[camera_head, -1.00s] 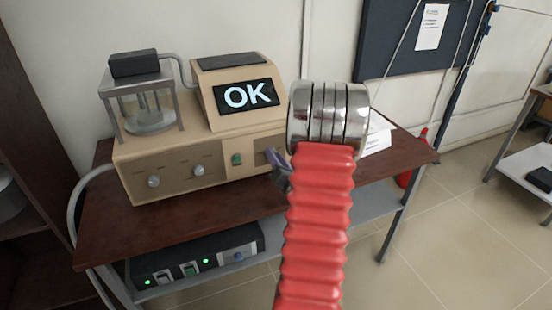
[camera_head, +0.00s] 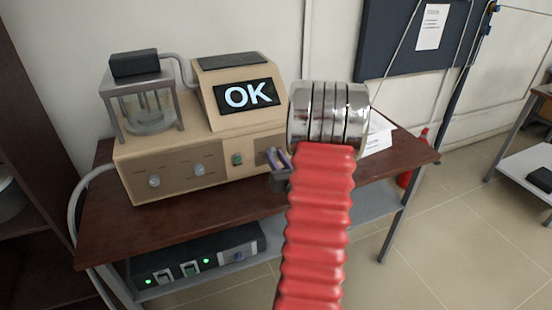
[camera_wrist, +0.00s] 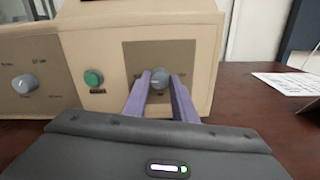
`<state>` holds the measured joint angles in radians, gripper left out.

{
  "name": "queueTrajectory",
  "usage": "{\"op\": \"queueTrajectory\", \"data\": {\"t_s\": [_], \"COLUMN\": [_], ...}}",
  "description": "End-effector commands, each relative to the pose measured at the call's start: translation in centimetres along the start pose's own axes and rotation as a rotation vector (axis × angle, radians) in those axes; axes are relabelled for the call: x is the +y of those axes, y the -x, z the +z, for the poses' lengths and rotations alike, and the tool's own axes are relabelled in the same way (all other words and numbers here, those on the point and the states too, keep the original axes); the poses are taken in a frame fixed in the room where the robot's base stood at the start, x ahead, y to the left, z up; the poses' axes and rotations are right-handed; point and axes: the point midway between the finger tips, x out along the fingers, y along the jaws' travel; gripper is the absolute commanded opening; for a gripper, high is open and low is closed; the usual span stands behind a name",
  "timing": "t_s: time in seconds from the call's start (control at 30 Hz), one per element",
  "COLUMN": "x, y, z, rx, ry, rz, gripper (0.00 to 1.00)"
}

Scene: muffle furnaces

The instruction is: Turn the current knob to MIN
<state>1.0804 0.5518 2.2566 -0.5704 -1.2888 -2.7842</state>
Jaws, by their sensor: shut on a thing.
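A beige device (camera_head: 215,135) with a lit "OK" display (camera_head: 248,95) stands on a brown table. A grey round knob (camera_wrist: 159,77) sits on a darker panel at the right of its front, beside a green button (camera_wrist: 94,77). My gripper (camera_head: 278,158) reaches the device's front from the right. In the wrist view its two purple fingers (camera_wrist: 160,82) stand on either side of the knob, shut on it. In the head view the fingers largely cover this knob. The markings around it are too small to read, so its setting cannot be told.
Two more grey knobs (camera_head: 154,181) (camera_head: 198,169) sit on the left front panel. A glass vessel (camera_head: 150,110) stands on the device's left. A black unit (camera_head: 197,255) is on the shelf below. Papers (camera_head: 378,137) lie on the table at right.

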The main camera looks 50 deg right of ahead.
Motion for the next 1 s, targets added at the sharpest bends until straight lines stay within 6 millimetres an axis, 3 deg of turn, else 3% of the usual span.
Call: {"op": "queueTrajectory", "data": {"t_s": [0.13, 0.17, 0.4, 0.77, 1.0], "x": [0.2, 0.2, 0.1, -0.1, -0.1], "y": [0.2, 0.2, 0.1, 0.4, 2.9], "z": [-0.7, -0.7, -0.4, -0.1, -0.1], "rx": [0.017, 0.017, 0.009, 0.003, 0.004], "ry": [-0.005, -0.005, -0.003, -0.002, -0.003], "rz": [0.001, 0.001, 0.0, -0.001, -0.003], "gripper": [0.02, 0.25, 0.42, 0.43, 0.43]}}
